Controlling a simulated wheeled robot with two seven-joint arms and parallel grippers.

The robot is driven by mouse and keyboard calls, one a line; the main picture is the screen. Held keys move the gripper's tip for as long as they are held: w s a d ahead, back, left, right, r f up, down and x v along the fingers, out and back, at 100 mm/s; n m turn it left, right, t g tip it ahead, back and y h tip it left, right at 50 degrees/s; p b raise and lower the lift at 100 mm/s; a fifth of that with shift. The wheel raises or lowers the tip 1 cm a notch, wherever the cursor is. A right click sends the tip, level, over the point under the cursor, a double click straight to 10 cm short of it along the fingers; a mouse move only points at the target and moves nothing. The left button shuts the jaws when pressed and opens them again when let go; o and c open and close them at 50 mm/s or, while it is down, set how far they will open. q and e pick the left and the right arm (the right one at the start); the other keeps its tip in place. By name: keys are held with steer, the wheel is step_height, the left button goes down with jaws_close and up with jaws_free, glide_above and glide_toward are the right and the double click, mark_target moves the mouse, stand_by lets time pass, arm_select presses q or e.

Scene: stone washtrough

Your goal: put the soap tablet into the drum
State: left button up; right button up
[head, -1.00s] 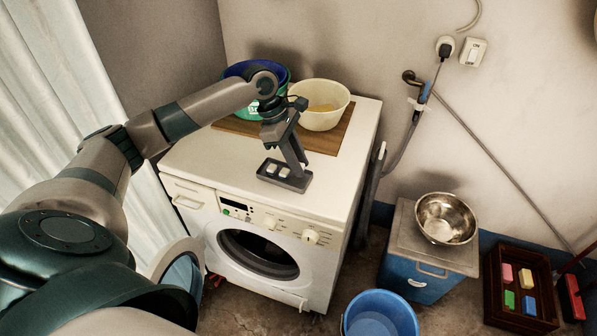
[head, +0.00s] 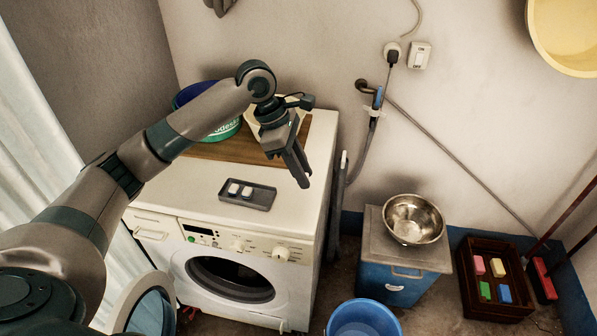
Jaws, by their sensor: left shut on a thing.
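My left gripper (head: 301,182) is shut, fingers pointing down, above the right side of the washing machine's top. It holds a small soap tablet that is mostly hidden between the fingertips. A dark grey tray (head: 262,200) lies on the machine top, left of and below the gripper. Two white tablets (head: 240,189) sit in its left part, and its right part is empty. The drum (head: 230,278) shows through the round opening in the machine's front, below the tray. The round door (head: 152,302) stands swung open to the left. My right gripper is out of view.
A wooden board (head: 215,150) at the back of the machine top holds a blue and green tub (head: 222,130) and a pale basin behind my gripper. To the right stand a blue cabinet with a steel bowl (head: 413,219), a blue bucket (head: 363,319) and a crate (head: 467,300).

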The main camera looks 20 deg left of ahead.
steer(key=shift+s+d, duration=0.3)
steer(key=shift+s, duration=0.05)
